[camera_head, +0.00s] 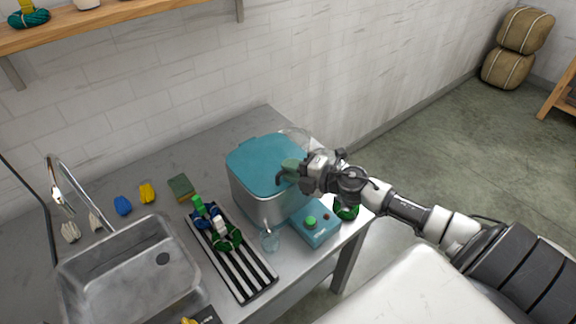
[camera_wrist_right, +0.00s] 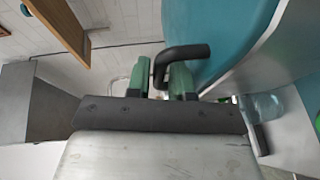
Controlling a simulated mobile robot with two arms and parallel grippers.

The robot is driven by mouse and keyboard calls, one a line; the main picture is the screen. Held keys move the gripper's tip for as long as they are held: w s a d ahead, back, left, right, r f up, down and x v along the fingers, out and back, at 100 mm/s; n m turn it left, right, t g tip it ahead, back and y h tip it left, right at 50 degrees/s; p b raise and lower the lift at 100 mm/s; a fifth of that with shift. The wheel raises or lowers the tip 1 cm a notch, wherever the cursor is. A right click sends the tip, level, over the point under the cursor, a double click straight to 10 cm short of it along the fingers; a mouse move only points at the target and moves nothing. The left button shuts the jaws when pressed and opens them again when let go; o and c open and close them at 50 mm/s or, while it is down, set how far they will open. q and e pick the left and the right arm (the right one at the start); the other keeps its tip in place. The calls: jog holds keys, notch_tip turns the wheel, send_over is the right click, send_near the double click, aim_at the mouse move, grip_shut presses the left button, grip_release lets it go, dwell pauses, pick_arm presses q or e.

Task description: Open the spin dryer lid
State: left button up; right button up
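The spin dryer (camera_head: 262,203) is a grey square tub on the counter. Its teal lid (camera_head: 262,158) lies flat over the top, closed. A dark bent handle (camera_wrist_right: 185,52) stands at the lid's edge; in the head view it shows partly at the green fingertips. My right gripper (camera_head: 290,169) reaches in from the right to this handle. In the right wrist view its green fingers (camera_wrist_right: 160,78) sit closely on either side of one leg of the handle, with little gap; they look shut on it. My left gripper is in neither view.
A teal control box (camera_head: 315,224) with a green button and a glass jar (camera_head: 270,239) stand by the dryer's front. A striped tray (camera_head: 237,265) with wool skeins and a sink (camera_head: 130,270) lie left. A wall runs behind.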

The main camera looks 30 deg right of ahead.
jog(key=shift+w+a, duration=0.25)
jog(key=shift+w, duration=0.15)
grip_shut()
jog(key=shift+d, duration=0.1)
